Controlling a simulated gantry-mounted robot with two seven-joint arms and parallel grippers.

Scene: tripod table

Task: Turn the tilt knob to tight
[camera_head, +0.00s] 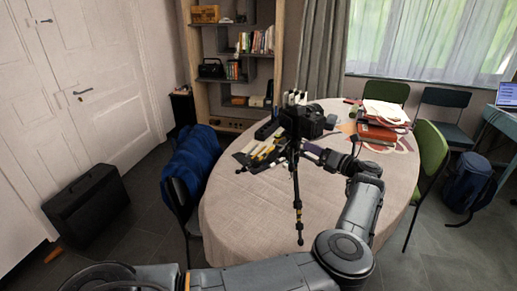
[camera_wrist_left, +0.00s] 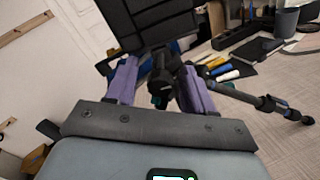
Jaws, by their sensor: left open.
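A black tripod (camera_head: 298,205) stands at the table, with a dark camera (camera_head: 312,120) on its head. My left gripper (camera_head: 314,153) comes from the right, close to the tripod just below the camera. In the left wrist view, the open purple fingers of my left gripper (camera_wrist_left: 159,88) stand either side of a black knob-like part (camera_wrist_left: 162,74), apparently the tilt knob. Whether a finger touches it, I cannot tell. The dark camera body (camera_wrist_left: 150,22) is above it, and a tripod leg (camera_wrist_left: 268,103) extends right. The knob's setting is not readable. My right gripper is out of view.
The table's front left is clear.

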